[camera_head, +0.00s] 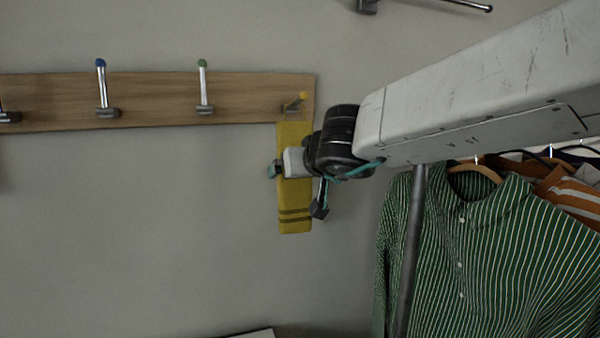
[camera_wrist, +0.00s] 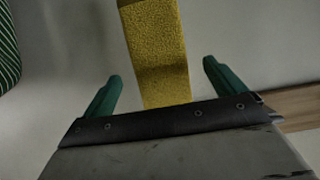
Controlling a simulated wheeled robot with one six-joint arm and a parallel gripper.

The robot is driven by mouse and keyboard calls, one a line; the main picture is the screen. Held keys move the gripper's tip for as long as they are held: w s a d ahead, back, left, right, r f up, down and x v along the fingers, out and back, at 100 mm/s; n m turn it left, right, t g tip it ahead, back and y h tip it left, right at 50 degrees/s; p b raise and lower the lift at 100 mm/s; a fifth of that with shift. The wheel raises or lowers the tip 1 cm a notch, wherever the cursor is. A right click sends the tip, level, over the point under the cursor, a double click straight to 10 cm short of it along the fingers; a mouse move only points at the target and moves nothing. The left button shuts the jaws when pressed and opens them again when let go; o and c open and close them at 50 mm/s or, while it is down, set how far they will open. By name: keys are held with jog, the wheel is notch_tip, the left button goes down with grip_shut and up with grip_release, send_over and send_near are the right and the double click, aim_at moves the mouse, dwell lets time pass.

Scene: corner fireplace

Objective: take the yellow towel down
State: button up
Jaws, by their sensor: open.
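The yellow towel (camera_head: 295,218) hangs down from the yellow-tipped hook (camera_head: 296,101) at the right end of the wooden rack. It has darker stripes near its lower end. My gripper (camera_head: 297,184) is in front of the towel, around its middle, and hides part of it. In the wrist view the towel (camera_wrist: 158,50) runs between my two green fingers, with gaps on both sides. My gripper (camera_wrist: 162,70) is open. I cannot tell how deep the towel lies between the fingers.
The wooden rack (camera_head: 155,90) also carries a blue-tipped hook (camera_head: 103,85) and a green-tipped hook (camera_head: 203,85), both bare. A green striped shirt (camera_head: 470,255) and other clothes hang at the right. A dark metal fixture (camera_head: 368,6) is on the wall above.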

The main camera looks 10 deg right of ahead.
jog(key=x, duration=0.7)
jog(key=shift+f, duration=0.15)
jog(key=shift+w, duration=0.1)
jog(key=c, duration=1.2)
jog(key=shift+o, duration=0.3)
